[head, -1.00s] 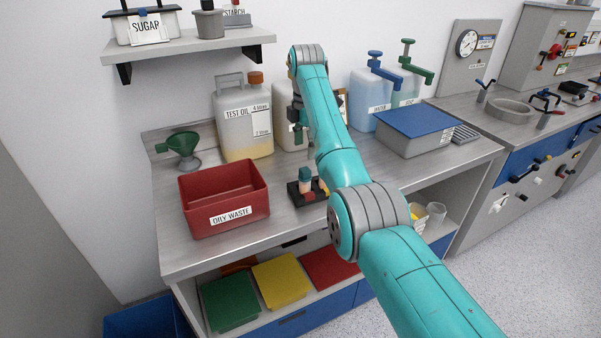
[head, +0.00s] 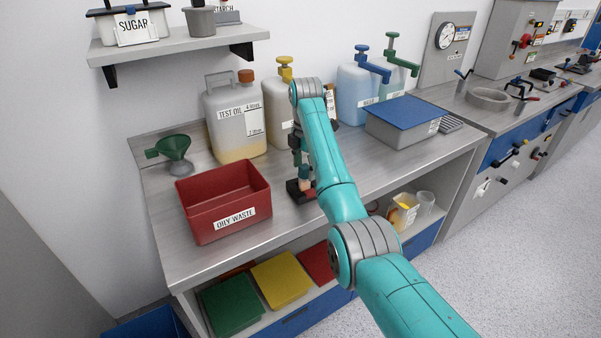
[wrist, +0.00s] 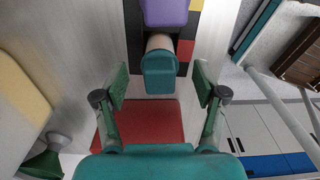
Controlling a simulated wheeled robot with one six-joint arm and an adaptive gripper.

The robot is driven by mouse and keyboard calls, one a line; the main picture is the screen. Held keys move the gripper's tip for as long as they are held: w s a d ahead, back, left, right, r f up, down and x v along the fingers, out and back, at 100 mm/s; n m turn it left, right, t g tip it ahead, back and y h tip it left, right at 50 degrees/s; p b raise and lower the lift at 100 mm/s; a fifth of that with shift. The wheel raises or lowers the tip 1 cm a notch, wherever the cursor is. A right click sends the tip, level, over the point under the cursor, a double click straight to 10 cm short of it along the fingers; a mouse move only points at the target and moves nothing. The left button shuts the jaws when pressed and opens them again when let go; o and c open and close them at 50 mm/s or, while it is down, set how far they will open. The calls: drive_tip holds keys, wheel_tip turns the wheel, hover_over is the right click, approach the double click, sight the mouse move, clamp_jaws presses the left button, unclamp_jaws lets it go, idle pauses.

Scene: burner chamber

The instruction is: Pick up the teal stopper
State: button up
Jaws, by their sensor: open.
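The teal stopper (wrist: 158,75) shows in the wrist view, on the end of a pale cylindrical body, which stands at a dark rack with coloured squares. In the head view the stopper (head: 304,171) is small and partly hidden by my gripper, above the black rack (head: 297,192) on the bench. My gripper (wrist: 160,86) is open and empty, with its green fingers apart on either side of the stopper in the wrist picture. I cannot tell whether the fingertips are level with it. In the head view my gripper (head: 301,152) is just above the stopper.
A purple-topped piece (wrist: 166,12) stands beside the stopper in the wrist view. The red oily waste bin (head: 222,205) is left of the rack. The test oil jug (head: 235,118) and other jugs stand behind. A blue-lidded box (head: 407,120) is to the right.

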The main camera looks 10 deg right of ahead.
drive_tip(key=shift+a, duration=0.1)
drive_tip(key=c, duration=1)
drive_tip(key=shift+c, duration=0.3)
